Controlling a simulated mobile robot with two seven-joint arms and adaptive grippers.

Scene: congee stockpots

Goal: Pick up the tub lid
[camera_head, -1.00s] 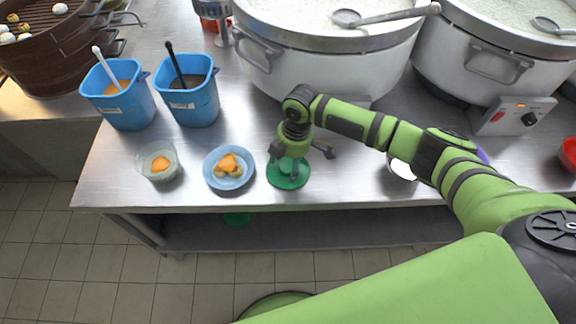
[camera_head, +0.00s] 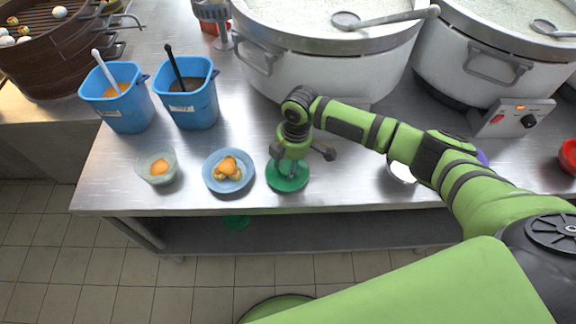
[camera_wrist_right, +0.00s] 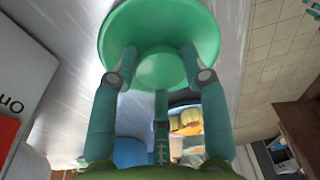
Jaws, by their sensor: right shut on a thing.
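The tub lid is a round green disc (camera_head: 287,179) near the front edge of the steel counter. In the right wrist view it shows as a green dish-like disc (camera_wrist_right: 160,25) with a raised round middle. My right gripper (camera_head: 291,170) points down over it, its fingers shut around the raised middle. The fingers also show in the right wrist view (camera_wrist_right: 160,78), reaching up to the lid. The hand hides part of the lid in the head view. I cannot tell whether the lid is clear of the counter. My left gripper is not in view.
A blue plate with food (camera_head: 229,171) and a glass bowl (camera_head: 157,166) are left of the lid. Two blue tubs (camera_head: 190,103) with utensils stand behind them. Large stockpots (camera_head: 320,70) fill the back. A white bowl (camera_head: 401,172) sits right, partly behind my arm.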

